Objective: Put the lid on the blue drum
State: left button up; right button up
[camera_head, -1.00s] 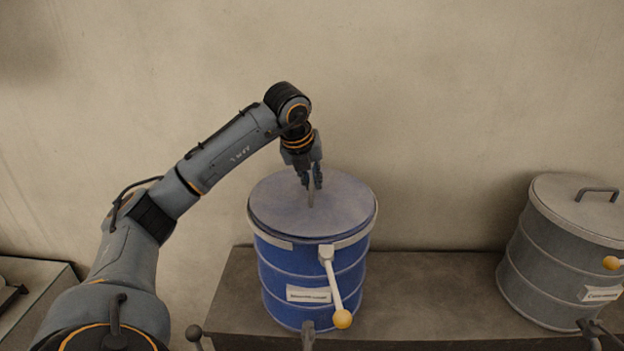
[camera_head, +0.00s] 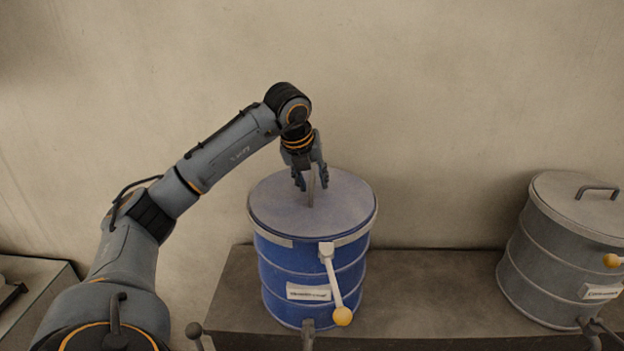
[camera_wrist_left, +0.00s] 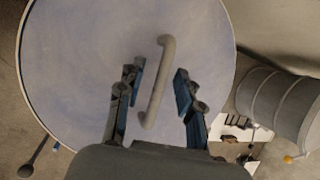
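The blue drum (camera_head: 310,278) stands on a dark bench, with a white label and a lever with a yellow knob on its front. The round grey lid (camera_head: 273,205) lies on top of the drum. In the left wrist view the lid (camera_wrist_left: 70,75) fills much of the picture, with its bar handle (camera_wrist_left: 158,85) across the middle. My left gripper (camera_head: 311,184) is above the lid, around the handle. In the wrist view the fingers (camera_wrist_left: 152,92) are open, one on each side of the handle, apart from it. My right gripper is not in view.
A grey drum (camera_head: 555,262) with a handled lid stands at the right of the bench (camera_head: 430,290). The bench between the drums is clear. The wall is close behind. A lever with a yellow knob (camera_head: 342,317) sticks out in front of the blue drum.

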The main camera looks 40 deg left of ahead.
pick_arm(q)
jog(key=shift+s+r, duration=0.15)
jog(key=shift+r, duration=0.35)
jog(key=v, duration=1.1)
jog(key=shift+d+f, duration=0.1)
jog(key=shift+d, duration=0.05)
